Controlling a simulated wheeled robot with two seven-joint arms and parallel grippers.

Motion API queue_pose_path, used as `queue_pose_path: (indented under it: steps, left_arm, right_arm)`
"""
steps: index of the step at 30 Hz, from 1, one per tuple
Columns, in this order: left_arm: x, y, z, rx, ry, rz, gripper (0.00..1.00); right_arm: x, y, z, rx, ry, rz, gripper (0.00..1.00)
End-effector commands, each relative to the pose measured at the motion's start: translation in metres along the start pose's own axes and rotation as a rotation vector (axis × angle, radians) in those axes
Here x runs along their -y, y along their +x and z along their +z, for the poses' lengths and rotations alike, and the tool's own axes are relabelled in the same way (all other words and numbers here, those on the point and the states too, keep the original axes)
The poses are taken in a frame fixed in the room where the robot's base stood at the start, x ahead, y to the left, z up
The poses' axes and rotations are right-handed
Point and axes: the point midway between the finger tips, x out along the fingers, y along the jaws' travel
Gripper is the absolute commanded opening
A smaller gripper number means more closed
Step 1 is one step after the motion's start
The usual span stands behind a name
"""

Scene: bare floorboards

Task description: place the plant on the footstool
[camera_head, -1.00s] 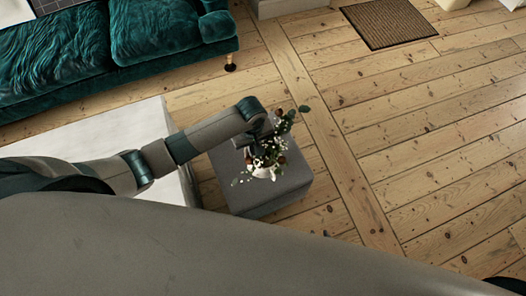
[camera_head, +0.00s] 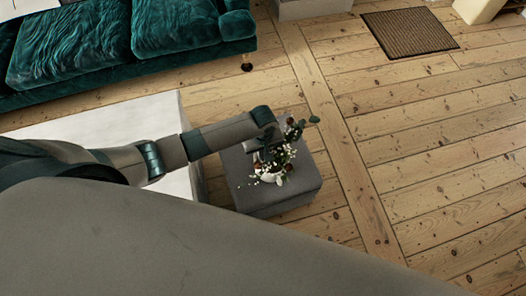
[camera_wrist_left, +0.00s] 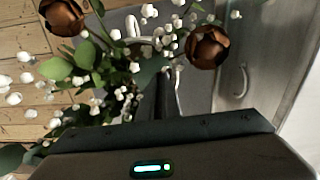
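The plant (camera_head: 270,177) is a white pot with green leaves, small white blossoms and brown blooms. It appears over the grey square footstool (camera_head: 247,197) in the head view; whether its base touches the top cannot be told. My left gripper (camera_head: 268,152) reaches in from the left among the stems. In the left wrist view the plant's flowers (camera_wrist_left: 207,47) surround dark fingers (camera_wrist_left: 164,95) close together at the centre, apparently shut on a thin white part of the pot. Leaves and blossoms hide much of the grip. My right gripper is not in view.
A low white table (camera_head: 165,110) stands left of the footstool, under my left arm. A teal sofa (camera_head: 115,45) is at the upper left. A brown mat (camera_head: 408,32) lies at the upper right. Bare floorboards (camera_head: 430,150) to the right are free.

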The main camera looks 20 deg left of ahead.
Motion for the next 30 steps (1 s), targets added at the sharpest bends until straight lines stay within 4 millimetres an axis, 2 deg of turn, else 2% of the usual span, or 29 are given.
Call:
queue_pose_path:
  steps: [14, 15, 17, 30]
  left_arm:
    - [-0.0027, 0.0021, -0.0010, -0.001, -0.001, 0.006, 0.00]
    - [-0.0008, 0.0039, -0.0002, 0.000, 0.000, 0.002, 0.11]
    - [-0.0007, 0.0038, -0.0002, 0.000, 0.000, 0.002, 0.23]
    - [-0.0007, -0.0010, -0.0004, -0.001, 0.001, 0.002, 0.23]
  right_arm:
    - [0.0026, -0.0007, -0.0005, -0.001, 0.001, -0.003, 0.31]
    - [0.0028, -0.0004, -0.0003, -0.002, 0.002, -0.003, 0.31]
    - [0.0032, -0.0004, -0.0005, -0.002, 0.002, -0.003, 0.31]
    - [0.0033, -0.0006, -0.0010, -0.002, 0.002, -0.003, 0.31]
